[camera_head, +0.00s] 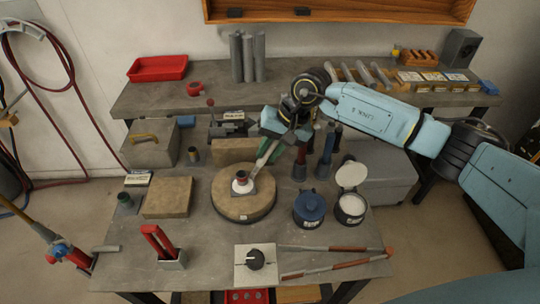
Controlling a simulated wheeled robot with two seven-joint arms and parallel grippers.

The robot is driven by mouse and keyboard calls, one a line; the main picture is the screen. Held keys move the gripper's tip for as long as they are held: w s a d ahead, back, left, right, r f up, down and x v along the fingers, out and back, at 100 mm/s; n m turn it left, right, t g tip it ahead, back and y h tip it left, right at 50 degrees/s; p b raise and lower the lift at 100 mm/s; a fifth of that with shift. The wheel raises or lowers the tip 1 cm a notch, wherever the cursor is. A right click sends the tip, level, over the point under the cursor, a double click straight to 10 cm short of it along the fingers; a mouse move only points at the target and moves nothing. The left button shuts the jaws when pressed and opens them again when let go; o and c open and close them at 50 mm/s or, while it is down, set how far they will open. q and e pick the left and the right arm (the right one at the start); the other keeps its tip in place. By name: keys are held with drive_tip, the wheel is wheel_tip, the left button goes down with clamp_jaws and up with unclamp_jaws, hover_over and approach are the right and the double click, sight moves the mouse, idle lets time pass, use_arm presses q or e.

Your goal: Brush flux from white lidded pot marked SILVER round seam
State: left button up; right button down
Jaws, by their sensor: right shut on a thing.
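My right gripper (273,138) hangs over the round block (228,209), shut on a slim pale tool (265,158), seemingly the brush. The tool slants down left toward a small piece with a white base and dark red top (241,182) on the block. I cannot tell whether its tip touches; the seam is too small to make out. An open dark pot with white contents (350,205) stands to the right, its white lid (351,174) raised behind it. A blue-lidded pot (309,207) stands beside it. No SILVER marking is readable. My left gripper is not in view.
Upright dark holders (324,163) stand close to the right of the gripper. A tan square block (167,197) lies left of the round block. A red-handled tool in a stand (160,243), a knob box (255,262) and striped rods (335,267) occupy the front.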

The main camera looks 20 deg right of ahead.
drive_tip(key=shift+w, duration=0.2)
drive_tip(key=shift+s+a+r, duration=0.1)
drive_tip(key=shift+s+a, duration=0.05)
drive_tip(key=shift+s, duration=0.75)
drive_tip(key=shift+r, duration=0.1)
wheel_tip(320, 180, up, 7)
drive_tip(key=p, duration=0.2)
idle(0.4)
